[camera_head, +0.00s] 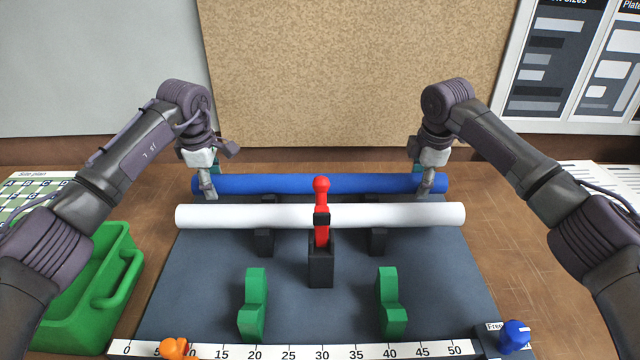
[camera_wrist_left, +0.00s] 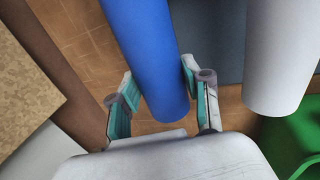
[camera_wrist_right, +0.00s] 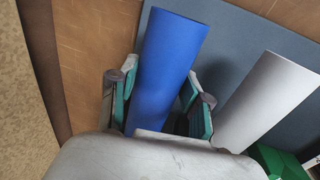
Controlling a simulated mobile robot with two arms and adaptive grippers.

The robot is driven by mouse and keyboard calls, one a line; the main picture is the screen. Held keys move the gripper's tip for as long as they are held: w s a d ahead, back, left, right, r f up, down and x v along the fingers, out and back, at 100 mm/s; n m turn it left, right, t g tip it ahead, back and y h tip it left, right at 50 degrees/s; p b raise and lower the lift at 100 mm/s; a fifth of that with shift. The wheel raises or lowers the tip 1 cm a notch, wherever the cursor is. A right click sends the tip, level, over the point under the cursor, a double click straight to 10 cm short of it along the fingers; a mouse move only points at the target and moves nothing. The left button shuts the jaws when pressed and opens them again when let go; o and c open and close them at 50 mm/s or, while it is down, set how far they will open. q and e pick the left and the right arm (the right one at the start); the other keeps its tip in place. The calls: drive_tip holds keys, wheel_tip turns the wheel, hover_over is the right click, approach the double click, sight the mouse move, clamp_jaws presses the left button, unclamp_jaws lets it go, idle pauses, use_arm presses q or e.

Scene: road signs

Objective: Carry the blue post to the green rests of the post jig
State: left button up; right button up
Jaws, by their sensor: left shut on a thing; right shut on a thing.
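The blue post (camera_head: 320,184) lies level across the back of the dark post jig (camera_head: 210,290), behind the white post. My left gripper (camera_head: 208,187) is shut on it near its left end. My right gripper (camera_head: 427,186) is shut on it near its right end. In the left wrist view the blue post (camera_wrist_left: 150,50) runs between the two fingers, and in the right wrist view it (camera_wrist_right: 165,75) does too. The two green rests, left (camera_head: 253,303) and right (camera_head: 388,302), stand bare at the front of the jig. I cannot tell what supports the post from below.
The white post (camera_head: 260,216) lies on black rests (camera_head: 264,242) between the blue post and the green rests. A red lever clamp (camera_head: 322,230) stands upright at its middle. A green bin (camera_head: 95,290) is at left, a blue knob (camera_head: 514,335) at front right, a scale strip (camera_head: 400,350) in front.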

use_arm(q)
clamp_jaws()
use_arm(e)
clamp_jaws()
use_arm(q)
drive_tip(key=shift+w+r, duration=0.1)
drive_tip(key=shift+r, duration=0.05)
use_arm(e)
drive_tip(key=shift+r, duration=0.15)
